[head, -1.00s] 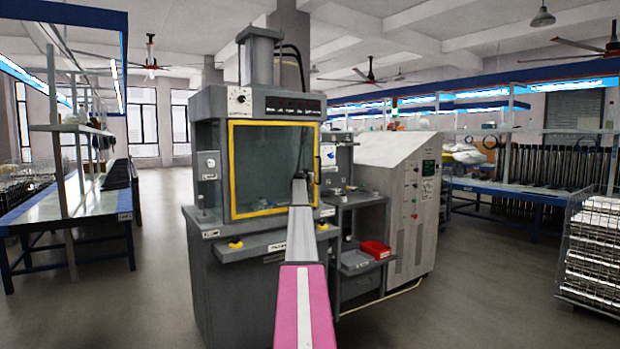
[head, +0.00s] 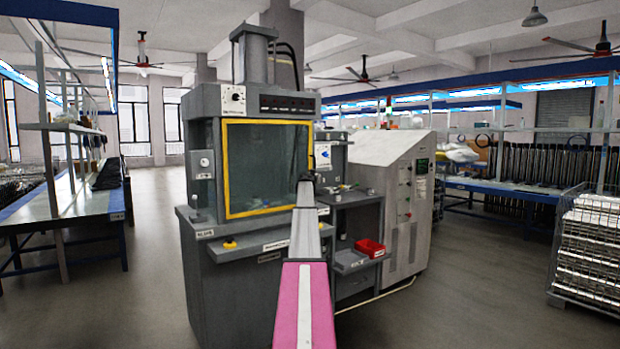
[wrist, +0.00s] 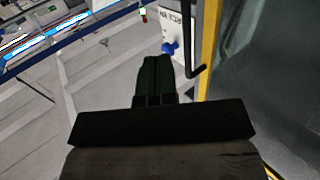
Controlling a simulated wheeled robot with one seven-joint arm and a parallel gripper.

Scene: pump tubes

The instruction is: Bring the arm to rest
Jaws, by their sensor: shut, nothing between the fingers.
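My arm (head: 304,250) reaches forward from the bottom of the head view, pink nearby and grey farther out. Its far end is in front of the right side of the machine's yellow-framed window (head: 265,165). The yellow frame (wrist: 209,45) and a black handle (wrist: 194,72) are to the right of the fingers, with a visible gap.
The grey machine (head: 250,290) stands directly ahead. To its right are a side stand with a red bin (head: 370,248) and a pale control cabinet (head: 400,205). A wire cage (head: 590,245) stands at far right, a workbench (head: 70,210) at left. The floor between bench and machine is clear.

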